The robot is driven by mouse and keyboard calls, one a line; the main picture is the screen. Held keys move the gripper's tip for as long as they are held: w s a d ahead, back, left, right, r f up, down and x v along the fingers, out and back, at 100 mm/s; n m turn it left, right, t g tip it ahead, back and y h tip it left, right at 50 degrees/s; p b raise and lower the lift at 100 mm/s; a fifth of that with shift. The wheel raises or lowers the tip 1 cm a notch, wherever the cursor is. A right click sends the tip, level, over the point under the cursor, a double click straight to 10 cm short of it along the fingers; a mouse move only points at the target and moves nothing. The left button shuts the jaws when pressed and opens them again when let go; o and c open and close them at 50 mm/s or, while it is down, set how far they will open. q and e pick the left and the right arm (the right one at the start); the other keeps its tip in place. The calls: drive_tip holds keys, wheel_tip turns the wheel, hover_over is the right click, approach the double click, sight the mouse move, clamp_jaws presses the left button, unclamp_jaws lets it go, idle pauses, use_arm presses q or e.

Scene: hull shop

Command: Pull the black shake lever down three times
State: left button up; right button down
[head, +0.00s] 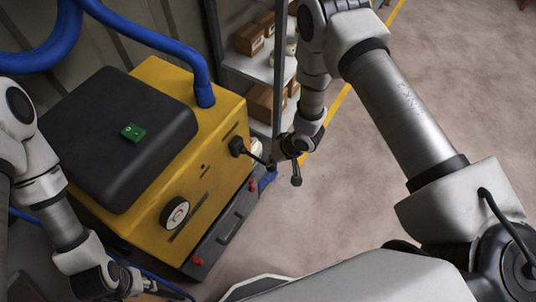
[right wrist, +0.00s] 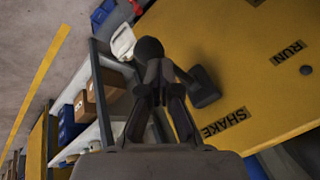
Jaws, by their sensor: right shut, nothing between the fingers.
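The black shake lever (head: 256,158) sticks out from a dark mount on the right part of the yellow machine (head: 222,108). In the right wrist view its round black knob (right wrist: 149,47) is just beyond my fingertips, and its mount (right wrist: 204,90) is beside the SHAKE label. My right gripper (head: 279,158) is at the lever's outer end, and it also shows in the right wrist view (right wrist: 158,76). Its fingers are shut with nothing between them; whether they touch the knob I cannot tell. My left gripper (head: 138,284) is low at the left, its fingers too small to read.
A shelf (head: 250,66) with cardboard boxes stands behind. Open floor (head: 350,165) lies to the right.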

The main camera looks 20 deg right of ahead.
idle(0.6)
drive_tip(key=shift+w+a+r+p, duration=0.2)
drive_tip(key=shift+w+r+p, duration=0.1)
drive_tip(key=shift+r+p, duration=0.65)
drive_tip(key=shift+w+a+r+p, duration=0.3)
drive_tip(key=shift+r+p, duration=0.5)
drive_tip(key=shift+r, duration=0.3)
drive_tip(key=shift+w+a+r+p, duration=0.15)
drive_tip(key=shift+w+r+p, duration=0.15)
drive_tip(key=shift+r+p, duration=0.65)
drive_tip(key=r+p, duration=0.1)
drive_tip(key=w+r+p, duration=0.1)
drive_tip(key=r, duration=0.1)
drive_tip(key=a+r+p, duration=0.1)
drive_tip(key=p, duration=0.1)
drive_tip(key=shift+w+r, duration=0.15)
drive_tip(key=shift+r, duration=0.25)
